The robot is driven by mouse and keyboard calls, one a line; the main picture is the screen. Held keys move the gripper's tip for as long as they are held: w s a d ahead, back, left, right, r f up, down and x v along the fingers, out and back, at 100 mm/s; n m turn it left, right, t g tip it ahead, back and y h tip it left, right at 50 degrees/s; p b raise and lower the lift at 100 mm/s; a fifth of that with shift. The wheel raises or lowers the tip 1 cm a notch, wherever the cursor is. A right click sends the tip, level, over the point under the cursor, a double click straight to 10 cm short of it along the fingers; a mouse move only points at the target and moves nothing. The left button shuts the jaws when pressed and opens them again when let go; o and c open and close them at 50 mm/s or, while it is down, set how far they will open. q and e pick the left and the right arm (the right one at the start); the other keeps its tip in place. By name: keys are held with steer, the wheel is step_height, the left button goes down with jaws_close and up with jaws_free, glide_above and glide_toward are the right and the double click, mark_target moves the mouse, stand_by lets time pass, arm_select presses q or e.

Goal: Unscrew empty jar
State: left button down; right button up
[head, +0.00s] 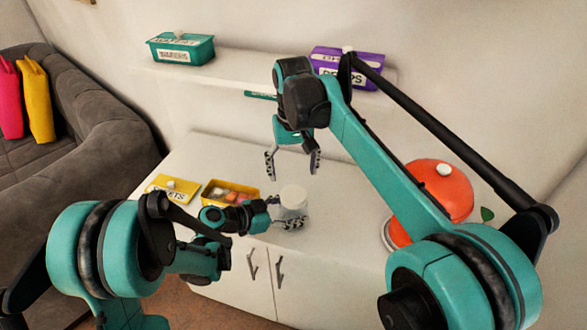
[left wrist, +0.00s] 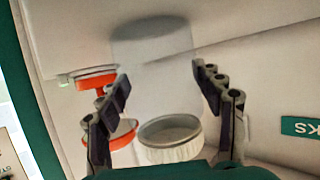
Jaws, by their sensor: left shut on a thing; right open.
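A pale, whitish jar (head: 293,202) is at the front of the white cabinet top. My left gripper (head: 284,212) reaches in from the left and is shut on the jar, with a finger on each side. In the left wrist view a translucent grey jar body (left wrist: 155,75) shows between the fingers of my left gripper (left wrist: 162,88). A white ribbed ring like a lid (left wrist: 168,138) shows at its lower end. I cannot tell whether anything is inside. My right gripper (head: 292,162) is open and empty, pointing down above the jar.
A yellow box (head: 217,193) with items and a yellow lid (head: 173,188) lie left of the jar. A red-orange dome (head: 440,190) stands right. A teal box (head: 181,49) and a purple box (head: 335,57) sit on the shelf (head: 235,70). A grey sofa (head: 100,110) stands left.

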mark_target(294, 194)
steer(key=m, duration=2.8)
steer(key=shift+f+m, duration=0.4)
steer(key=shift+f, duration=0.15)
step_height(294, 194, down, 7)
steer(key=shift+r, duration=0.1)
steer(key=shift+c, duration=0.3)
